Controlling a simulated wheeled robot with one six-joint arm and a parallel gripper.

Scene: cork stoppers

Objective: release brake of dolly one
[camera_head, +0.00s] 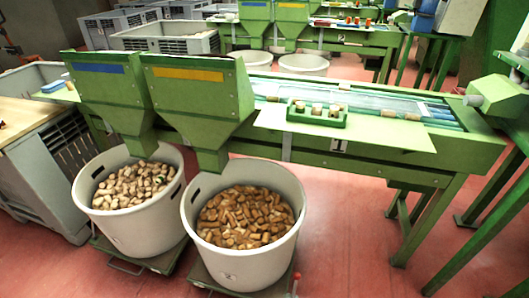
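Two low dollies stand on the red floor, each under a round white tub. The left dolly (166,266) shows a thin handle loop at its front left. The right dolly (197,273) is mostly hidden by its tub and cut by the bottom edge of the head view. A thin lever with a red tip (296,277) stands at the right dolly's right side; its lower part is out of view. I see no such lever on the left dolly. I cannot read a number on either dolly. My gripper is not in view.
The left tub (130,229) holds pale corks, the right tub (243,268) browner ones. Two green hoppers (200,100) hang over them. A green bench with a plate marked 1 (338,146) stands behind. Red floor (345,235) is open to the right of the right tub.

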